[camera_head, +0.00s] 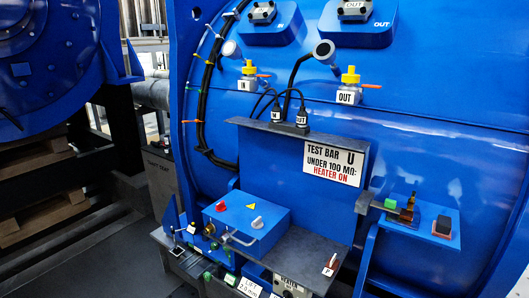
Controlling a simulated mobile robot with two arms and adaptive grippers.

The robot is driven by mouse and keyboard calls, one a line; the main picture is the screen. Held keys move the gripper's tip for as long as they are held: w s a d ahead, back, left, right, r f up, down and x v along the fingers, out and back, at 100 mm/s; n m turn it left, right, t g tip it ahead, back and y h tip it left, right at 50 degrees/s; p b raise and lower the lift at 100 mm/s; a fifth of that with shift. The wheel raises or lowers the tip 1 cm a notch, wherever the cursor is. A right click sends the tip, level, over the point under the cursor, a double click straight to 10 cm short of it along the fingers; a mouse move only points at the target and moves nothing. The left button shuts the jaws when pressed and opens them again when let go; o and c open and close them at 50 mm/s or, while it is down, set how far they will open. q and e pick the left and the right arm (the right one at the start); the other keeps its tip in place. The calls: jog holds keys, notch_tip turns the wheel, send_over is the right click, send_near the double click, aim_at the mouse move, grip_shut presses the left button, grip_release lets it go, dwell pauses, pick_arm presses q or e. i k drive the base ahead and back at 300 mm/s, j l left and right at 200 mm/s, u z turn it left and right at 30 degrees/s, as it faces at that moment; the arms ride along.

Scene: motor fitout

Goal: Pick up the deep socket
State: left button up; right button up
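I cannot pick out a deep socket for certain. On a small blue shelf (432,235) at the right stand a green-topped piece (390,204), a brown bottle-like item (409,207) and a dark block (442,226). Neither of my grippers is in view.
The big blue motor housing (440,130) fills the background. Two yellow-capped valves (349,79) and black cables hang above. Wooden pallets (45,215) lie at the left.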

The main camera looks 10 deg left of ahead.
aim_at(168, 138)
jog(key=i+j, duration=0.15)
jog(key=j, duration=0.3)
jog(key=i+j+z, duration=0.15)
jog(key=j, duration=0.3)
jog(key=i+j, duration=0.15)
jog(key=j, duration=0.35)
jog(key=i+j+z, duration=0.1)
jog(key=j, duration=0.35)
jog(key=i+j, duration=0.15)
jog(key=j, duration=0.35)
jog(key=i+j+z, duration=0.15)
jog(key=j, duration=0.35)
jog(key=k, duration=0.05)
